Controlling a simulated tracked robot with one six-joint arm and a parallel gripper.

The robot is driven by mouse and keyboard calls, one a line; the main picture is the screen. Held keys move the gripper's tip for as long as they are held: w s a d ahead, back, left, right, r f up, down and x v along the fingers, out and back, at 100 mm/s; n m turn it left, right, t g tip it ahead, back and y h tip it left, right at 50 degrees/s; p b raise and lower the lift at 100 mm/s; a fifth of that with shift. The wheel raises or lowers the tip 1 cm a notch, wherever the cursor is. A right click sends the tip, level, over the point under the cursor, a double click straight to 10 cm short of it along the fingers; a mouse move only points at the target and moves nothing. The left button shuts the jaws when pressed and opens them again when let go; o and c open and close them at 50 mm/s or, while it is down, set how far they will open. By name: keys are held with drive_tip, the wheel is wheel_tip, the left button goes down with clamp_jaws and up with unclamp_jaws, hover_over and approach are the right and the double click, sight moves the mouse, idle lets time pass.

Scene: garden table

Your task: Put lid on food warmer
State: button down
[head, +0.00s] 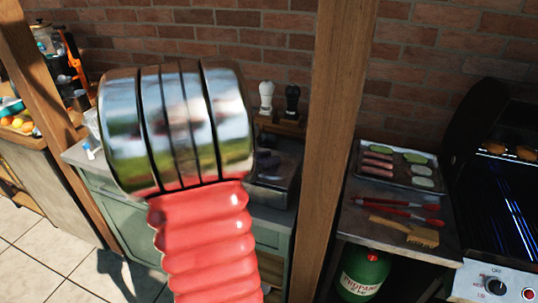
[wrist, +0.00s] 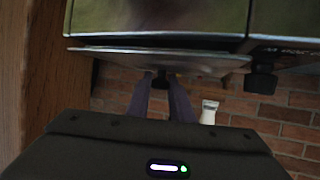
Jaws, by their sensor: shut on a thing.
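The food warmer (head: 272,193) is a metal box on the counter behind my arm in the head view. Dark shapes on its top are too small to make out. In the wrist view the lid (wrist: 120,60) is a thin, shiny metal plate with a small black knob. My gripper (wrist: 161,82) is shut on that knob, one finger on each side. A metal box wall (wrist: 150,18) lies close beyond the lid; I cannot tell whether they touch. My arm hides much of the counter and the gripper in the head view.
A white shaker (head: 266,97) and a black shaker (head: 292,100) stand behind the warmer by the brick wall. A wooden post (head: 335,130) rises just right of it. A food tray (head: 395,168), red tongs (head: 400,204) and a grill (head: 500,180) are further right.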

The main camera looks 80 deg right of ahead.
drive_tip(key=shift+f, duration=0.4)
drive_tip(key=c, duration=1.5)
unclamp_jaws()
drive_tip(key=shift+a, duration=0.1)
drive_tip(key=v, duration=1.3)
drive_tip(key=shift+w+a+r, duration=0.1)
drive_tip(key=shift+w+a, duration=0.05)
drive_tip(key=shift+a, duration=0.1)
